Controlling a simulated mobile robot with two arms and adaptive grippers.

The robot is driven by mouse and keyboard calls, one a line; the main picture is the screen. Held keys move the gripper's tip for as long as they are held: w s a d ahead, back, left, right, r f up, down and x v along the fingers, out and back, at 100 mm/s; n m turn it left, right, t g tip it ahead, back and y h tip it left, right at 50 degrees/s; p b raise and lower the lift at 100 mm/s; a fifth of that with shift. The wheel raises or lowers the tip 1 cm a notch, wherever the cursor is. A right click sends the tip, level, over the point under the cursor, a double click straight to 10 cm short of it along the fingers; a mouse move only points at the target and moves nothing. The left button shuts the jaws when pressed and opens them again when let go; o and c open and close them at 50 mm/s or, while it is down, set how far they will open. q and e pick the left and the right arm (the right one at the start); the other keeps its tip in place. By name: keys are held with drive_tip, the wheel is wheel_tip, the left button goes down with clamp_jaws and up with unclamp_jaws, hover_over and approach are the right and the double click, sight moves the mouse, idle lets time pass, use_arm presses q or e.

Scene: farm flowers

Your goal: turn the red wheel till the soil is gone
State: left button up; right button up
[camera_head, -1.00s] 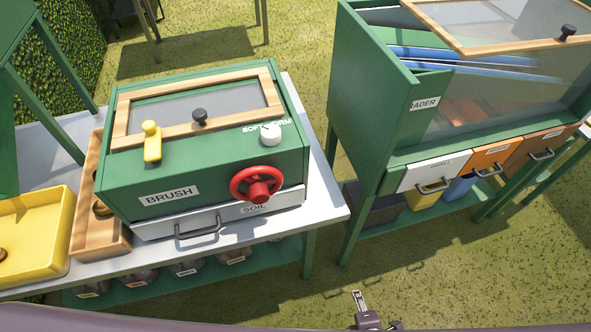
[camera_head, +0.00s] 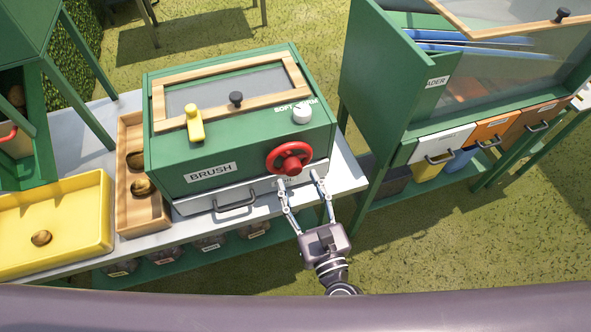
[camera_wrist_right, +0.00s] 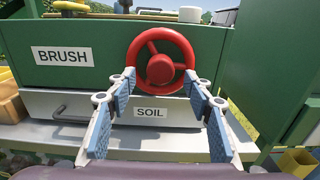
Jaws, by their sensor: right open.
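The red wheel (camera_head: 289,159) is on the front of the green BRUSH box (camera_head: 160,140), near its right end. It also shows in the right wrist view (camera_wrist_right: 160,57), straight ahead. My right gripper (camera_head: 299,181) is open and empty, just in front of and below the wheel, with its fingers spread. In the right wrist view its fingertips (camera_wrist_right: 159,78) lie to either side of the wheel's lower part; I cannot tell if they touch it. The white SOIL drawer (camera_head: 195,204) under the wheel is shut, so its inside is hidden. My left gripper is not in view.
A white knob (camera_head: 302,114), a yellow lever (camera_head: 194,122) and a black knob (camera_head: 236,98) are on the box's top. A wooden tray (camera_head: 128,217) with brown bulbs and a yellow tray (camera_head: 70,262) stand left. A green grader cabinet (camera_head: 385,95) stands right.

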sight(295, 173)
drive_tip(key=shift+x, duration=1.25)
drive_tip(key=shift+w+a+f, duration=0.1)
drive_tip(key=shift+w, duration=0.35)
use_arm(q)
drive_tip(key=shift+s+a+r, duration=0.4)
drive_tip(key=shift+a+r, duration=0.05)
use_arm(e)
drive_tip(key=shift+c, duration=0.3)
drive_tip(key=c, duration=1.1)
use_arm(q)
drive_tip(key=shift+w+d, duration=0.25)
